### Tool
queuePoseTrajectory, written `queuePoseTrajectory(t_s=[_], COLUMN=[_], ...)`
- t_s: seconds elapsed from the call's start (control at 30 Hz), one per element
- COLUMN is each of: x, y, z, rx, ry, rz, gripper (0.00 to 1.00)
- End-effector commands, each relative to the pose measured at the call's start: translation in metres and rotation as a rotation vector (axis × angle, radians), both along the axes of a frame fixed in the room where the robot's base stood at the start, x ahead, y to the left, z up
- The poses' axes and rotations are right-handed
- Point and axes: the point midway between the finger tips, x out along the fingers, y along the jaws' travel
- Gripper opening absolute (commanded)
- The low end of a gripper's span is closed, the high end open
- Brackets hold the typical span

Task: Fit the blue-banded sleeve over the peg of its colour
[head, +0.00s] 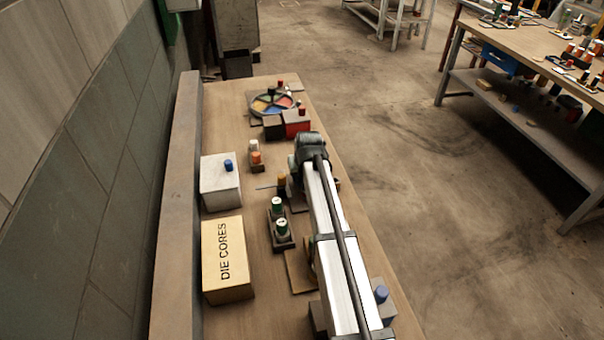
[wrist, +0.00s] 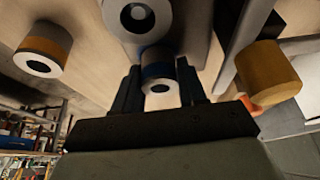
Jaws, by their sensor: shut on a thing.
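My gripper (wrist: 160,88) is shut on the blue-banded sleeve (wrist: 158,66), a small grey cylinder with a dark blue band and a dark bore in its pale end face. It sits between the two dark fingers in the wrist view. In the head view my arm hides the fingers and the sleeve. A short blue peg-like cylinder (head: 228,165) stands on a white block at the left of the bench. Another blue cylinder (head: 382,293) stands on a grey block at the lower right. I cannot tell which is the matching peg.
Beside the sleeve in the wrist view are an orange-banded cylinder (wrist: 42,50), a grey bored cylinder (wrist: 138,15) and a yellow cylinder (wrist: 267,75). The bench also holds a DIE CORES box (head: 228,260), green-topped pieces (head: 277,205), a red block (head: 297,126) and a coloured round tray (head: 258,106).

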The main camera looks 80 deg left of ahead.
Motion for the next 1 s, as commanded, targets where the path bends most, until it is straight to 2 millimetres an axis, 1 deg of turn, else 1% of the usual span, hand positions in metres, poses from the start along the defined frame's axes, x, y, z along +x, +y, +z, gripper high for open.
queuePoseTrajectory(t_s=[0.03,0.07,0.33,0.37,0.6,0.73,0.87,1.0], x=[0.0,0.0,0.0,0.0,0.0,0.0,0.0,0.0], y=[0.0,0.0,0.0,0.0,0.0,-0.003,-0.01,-0.02], z=[0.0,0.0,0.0,0.0,0.001,0.007,0.023,0.048], rx=[0.0,0.0,0.0,0.0,0.0,0.0,0.003,0.003], ry=[0.0,0.0,0.0,0.0,0.0,0.0,0.0,0.0], rz=[0.0,0.0,0.0,0.0,0.0,0.0,0.0,0.0], gripper=[0.07,0.43,0.69,0.71,0.71,0.71,0.71,0.71])
